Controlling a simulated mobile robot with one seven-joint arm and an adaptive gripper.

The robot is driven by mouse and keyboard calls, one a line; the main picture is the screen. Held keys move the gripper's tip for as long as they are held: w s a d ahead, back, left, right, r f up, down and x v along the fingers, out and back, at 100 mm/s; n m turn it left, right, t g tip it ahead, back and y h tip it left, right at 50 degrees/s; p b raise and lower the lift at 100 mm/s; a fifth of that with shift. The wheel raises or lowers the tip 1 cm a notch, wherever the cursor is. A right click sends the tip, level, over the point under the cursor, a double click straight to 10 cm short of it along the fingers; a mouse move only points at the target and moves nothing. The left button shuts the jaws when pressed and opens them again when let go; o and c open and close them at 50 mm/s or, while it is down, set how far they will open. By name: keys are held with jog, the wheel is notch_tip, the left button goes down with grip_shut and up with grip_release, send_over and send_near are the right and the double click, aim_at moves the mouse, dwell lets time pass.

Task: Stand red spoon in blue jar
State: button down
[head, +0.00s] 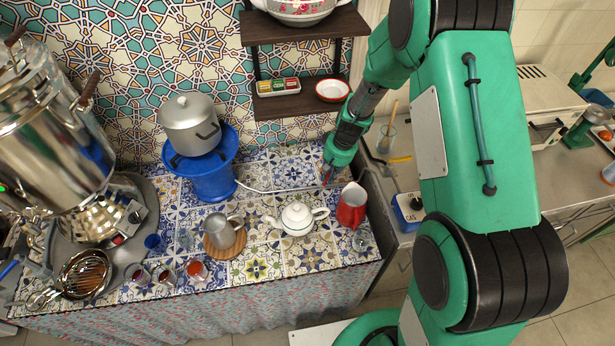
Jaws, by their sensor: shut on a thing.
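My gripper (328,176) is at the back right of the tiled counter, pointing down, shut on a thin thing with a small red part at the fingertips. I take this for the red spoon (326,181); most of it is too small or hidden to make out. A small dark blue jar (152,241) stands at the left of the counter, far to the left of my gripper. Its opening is too small to see into.
A blue bucket (213,187) bearing a grey pot (190,124) stands between. A thin pale rod (280,190) runs from near it toward my gripper. A white teapot (297,218), red pitcher (351,206), metal mug (219,229) and large samovar (50,130) stand around; shelves (300,103) hang behind.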

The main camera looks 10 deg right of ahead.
jog(key=a+r+p, duration=0.3)
jog(key=a+r, duration=0.9)
jog(key=a, duration=0.5)
jog(key=a+r+p, duration=0.2)
jog(key=a+r, duration=1)
jog(key=a, duration=0.4)
jog(key=s+a+f, duration=0.4)
jog(key=a, duration=0.5)
jog(key=s+a+f+p, duration=0.1)
jog(key=s+a+f, duration=0.3)
jog(key=a, duration=0.6)
jog(key=s+a+f+p, duration=0.1)
jog(key=s+a+f, duration=0.3)
jog(key=a, duration=0.6)
jog(key=shift+s+f, duration=0.15)
jog(key=shift+f, duration=0.1)
jog(key=shift+f, duration=0.15)
notch_tip(320, 180, down, 10)
jog(key=b, duration=0.4)
